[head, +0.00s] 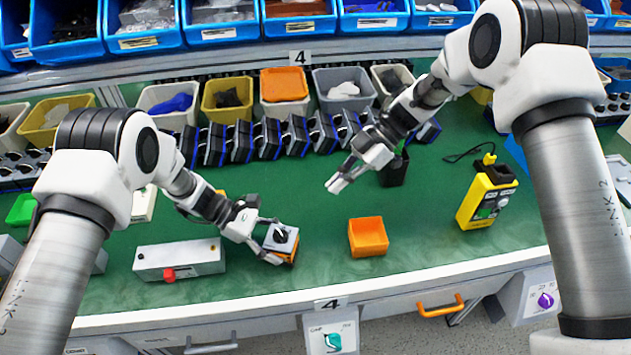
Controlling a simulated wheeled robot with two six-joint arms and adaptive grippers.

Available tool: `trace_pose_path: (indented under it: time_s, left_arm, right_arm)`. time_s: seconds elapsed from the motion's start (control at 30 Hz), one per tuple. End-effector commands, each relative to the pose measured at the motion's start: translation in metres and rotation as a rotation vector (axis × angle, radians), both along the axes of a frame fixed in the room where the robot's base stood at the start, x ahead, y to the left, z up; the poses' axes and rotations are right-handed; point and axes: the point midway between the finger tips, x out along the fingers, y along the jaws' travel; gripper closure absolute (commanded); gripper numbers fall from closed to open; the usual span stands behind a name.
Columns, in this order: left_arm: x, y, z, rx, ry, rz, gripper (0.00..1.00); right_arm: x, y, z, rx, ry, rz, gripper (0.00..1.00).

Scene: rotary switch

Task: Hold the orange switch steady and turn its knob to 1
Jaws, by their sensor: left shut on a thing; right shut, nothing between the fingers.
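The orange switch (281,238) has a grey top with a dark knob and an orange base. It is at the front middle of the green table in the head view. My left gripper (272,243) is shut on the switch from its left side, and its fingers hide part of the body. The knob's exact position is too small to read. My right gripper (336,186) is shut and empty. It hangs above the table, up and to the right of the switch, apart from it.
An empty orange bin (368,237) stands right of the switch. A grey box with a red button (180,260) lies to the left. A yellow tester (487,196) stands at the right. A row of dark switches (265,137) and parts bins line the back.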

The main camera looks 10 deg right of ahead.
Motion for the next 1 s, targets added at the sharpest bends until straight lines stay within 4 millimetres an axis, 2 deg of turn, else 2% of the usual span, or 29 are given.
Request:
trace_pose_path:
  time_s: [0.17, 0.2, 0.27, 0.3, 0.7, 0.83, 1.0]
  left_arm:
    - [0.000, 0.000, 0.000, 0.000, 0.000, 0.000, 0.70]
    - [0.000, 0.000, 0.000, 0.000, 0.000, 0.000, 0.30]
    - [0.000, 0.000, 0.000, 0.000, 0.000, 0.000, 0.09]
    - [0.000, 0.000, 0.000, 0.000, 0.000, 0.000, 0.05]
    - [0.003, 0.005, 0.004, -0.001, -0.001, 0.000, 0.05]
    - [0.010, 0.023, 0.017, -0.002, -0.002, 0.003, 0.05]
    - [0.025, 0.057, 0.043, -0.002, -0.005, 0.004, 0.05]
  right_arm:
    - [0.000, 0.000, 0.001, 0.000, 0.000, 0.000, 1.00]
    - [0.000, 0.000, 0.001, 0.000, 0.000, 0.000, 1.00]
    - [0.000, 0.000, 0.001, 0.000, 0.000, 0.000, 1.00]
    - [0.000, 0.000, 0.000, 0.000, 0.000, 0.000, 1.00]
    - [0.000, 0.000, 0.000, 0.000, 0.000, 0.000, 1.00]
    - [0.000, 0.000, 0.000, 0.000, -0.001, -0.001, 1.00]
    - [0.000, 0.000, 0.000, 0.000, -0.001, -0.001, 1.00]
